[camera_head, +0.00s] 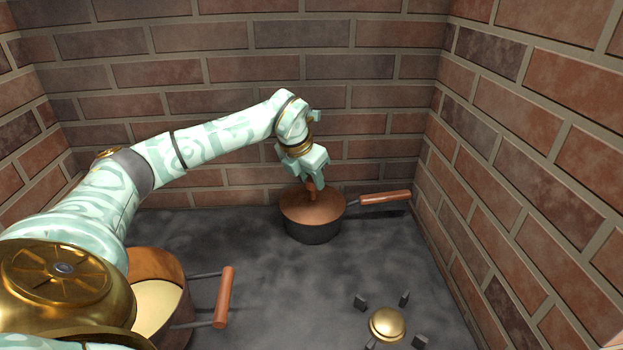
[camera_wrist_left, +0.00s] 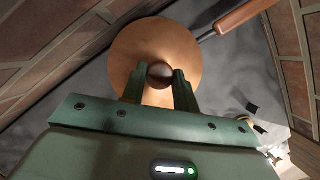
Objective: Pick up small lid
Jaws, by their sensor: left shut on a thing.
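The small lid (camera_head: 298,208) is a copper-coloured disc with a dark round knob. It sits on a small dark pot (camera_head: 314,233) with a wooden handle, near the back wall. In the left wrist view the lid (camera_wrist_left: 128,52) fills the upper middle, with its knob (camera_wrist_left: 160,72) between the fingers. My left gripper (camera_head: 317,186) reaches down from above and is shut on the knob. It also shows in the left wrist view (camera_wrist_left: 159,84). The lid appears to rest on the pot; I cannot tell whether there is a gap. My right gripper is not in view.
A larger copper pot (camera_head: 160,262) with pale contents and a wooden-barred side handle (camera_head: 225,297) stands at the lower left, partly behind my arm. A brass burner (camera_head: 387,324) with dark prongs lies at the front right. Brick walls enclose the dark surface (camera_head: 265,270), clear in the middle.

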